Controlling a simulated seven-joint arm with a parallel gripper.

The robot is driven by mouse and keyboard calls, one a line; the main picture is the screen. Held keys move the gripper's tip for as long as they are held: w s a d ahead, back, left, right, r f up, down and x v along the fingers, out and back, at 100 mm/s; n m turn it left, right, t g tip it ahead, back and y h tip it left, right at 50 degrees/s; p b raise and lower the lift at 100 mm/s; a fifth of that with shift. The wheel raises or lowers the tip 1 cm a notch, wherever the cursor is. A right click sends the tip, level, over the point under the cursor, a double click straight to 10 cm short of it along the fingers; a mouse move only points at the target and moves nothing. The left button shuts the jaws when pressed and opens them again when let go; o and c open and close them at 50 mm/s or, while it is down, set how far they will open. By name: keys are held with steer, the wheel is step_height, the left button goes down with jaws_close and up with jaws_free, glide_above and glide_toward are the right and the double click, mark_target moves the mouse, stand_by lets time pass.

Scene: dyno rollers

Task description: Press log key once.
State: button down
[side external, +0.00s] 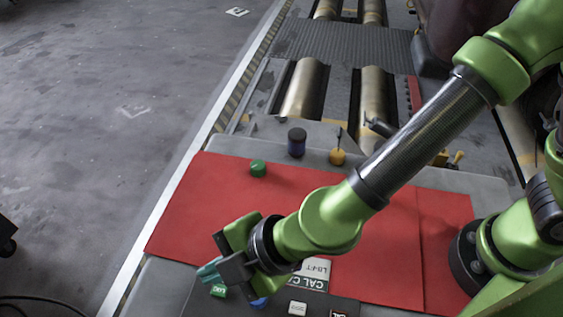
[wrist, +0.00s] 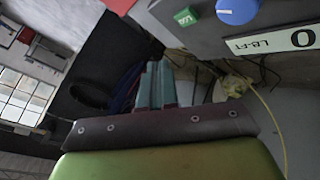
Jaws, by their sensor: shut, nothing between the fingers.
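The green log key (side external: 218,290) sits on the dark console (side external: 337,303) at the bottom of the side view. In the wrist view, the key (wrist: 186,17) shows near the top on the console's grey face, with small white lettering. My gripper (side external: 208,271) has teal fingers, is shut and empty, and appears just above the key in the side view. In the wrist view, my gripper's fingers (wrist: 157,85) lie below and left of the key, apart from it. The gap in depth is hard to tell.
A blue knob (wrist: 237,10) sits beside the key, with a white LB-FT display (wrist: 285,38) near it. A white key (side external: 298,308) is further right. A red mat (side external: 190,220) carries a green cylinder (side external: 258,169). A dark blue cylinder (side external: 297,142) stands behind.

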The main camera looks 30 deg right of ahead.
mark_target(225, 291)
steer(key=shift+f, duration=2.1)
stand_by(0.4)
steer(key=shift+f, duration=0.4)
steer(key=shift+f, duration=0.4)
stand_by(0.6)
steer(key=shift+r, duration=0.85)
steer(key=shift+r, duration=2.5)
